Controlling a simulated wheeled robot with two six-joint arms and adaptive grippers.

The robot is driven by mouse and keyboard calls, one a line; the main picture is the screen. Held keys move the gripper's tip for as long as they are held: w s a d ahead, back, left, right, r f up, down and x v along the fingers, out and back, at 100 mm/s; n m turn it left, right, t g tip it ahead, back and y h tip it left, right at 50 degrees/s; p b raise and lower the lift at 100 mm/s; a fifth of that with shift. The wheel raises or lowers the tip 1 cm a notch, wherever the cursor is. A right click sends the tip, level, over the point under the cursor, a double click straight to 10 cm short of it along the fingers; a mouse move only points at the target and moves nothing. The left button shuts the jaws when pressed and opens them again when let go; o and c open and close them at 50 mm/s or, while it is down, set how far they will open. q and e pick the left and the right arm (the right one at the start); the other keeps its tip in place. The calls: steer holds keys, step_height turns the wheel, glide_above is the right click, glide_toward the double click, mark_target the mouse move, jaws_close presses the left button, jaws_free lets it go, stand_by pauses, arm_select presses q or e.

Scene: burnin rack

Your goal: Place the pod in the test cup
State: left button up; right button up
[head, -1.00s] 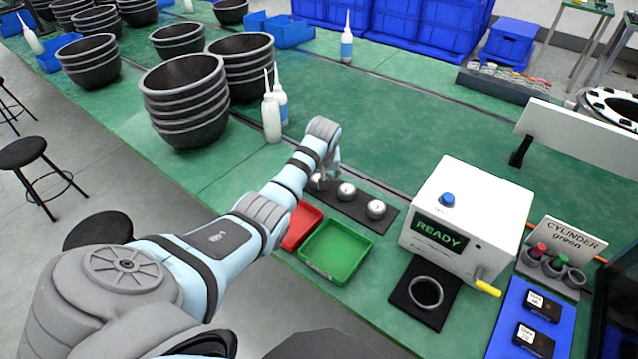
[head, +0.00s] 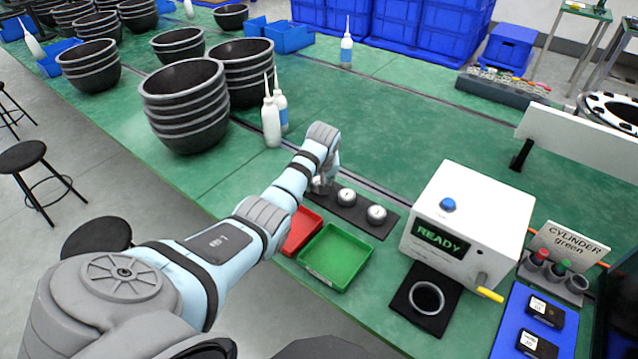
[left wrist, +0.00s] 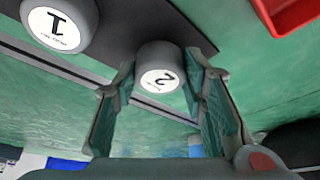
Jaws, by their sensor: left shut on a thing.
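My left gripper (head: 322,184) is at the left end of the dark pod strip (head: 358,216). It is shut on a grey round pod with a white top marked 2 (left wrist: 161,80), which sits between the fingers in the left wrist view. In the head view the gripper mostly hides that pod. Two other pods stand on the strip, a middle one (head: 346,197) and a right one (head: 376,215). The test cup (head: 427,297) is a grey ring on a black pad in front of the white tester (head: 468,218); it looks empty. My right gripper is not in view.
A red tray (head: 301,232) and a green tray (head: 336,257) lie in front of the strip. The tester reads READY and has a yellow-tipped lever (head: 489,294). White bottles (head: 271,122) and stacked bowls (head: 185,105) stand behind the arm.

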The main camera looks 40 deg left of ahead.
arm_select(q)
step_height(320, 180, up, 19)
steer(key=p, duration=0.2)
steer(key=shift+a+r, duration=0.1)
